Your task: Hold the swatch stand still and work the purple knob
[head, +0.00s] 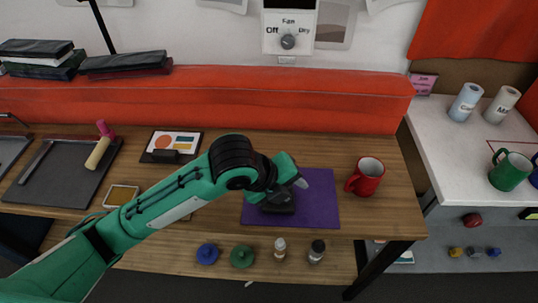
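My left arm reaches in from the lower left, and its gripper (300,184) is over a purple mat (320,207) on the wooden table. A small dark object (281,207) sits on the mat right under the gripper and is partly hidden by it. I cannot tell whether they touch, or whether this object is the swatch stand. The finger gap is too small to read. A card with orange and blue-green patches (176,140) lies on a dark board at the back left. No purple knob can be made out. My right gripper is not in view.
A red mug (368,178) stands right of the mat. A dark tray (68,174) with a pink-ended roller (98,153) is at the left. Blue (207,253) and green (242,256) round pieces and two small bottles stand on the lower shelf. A fan dial (288,41) is on the wall.

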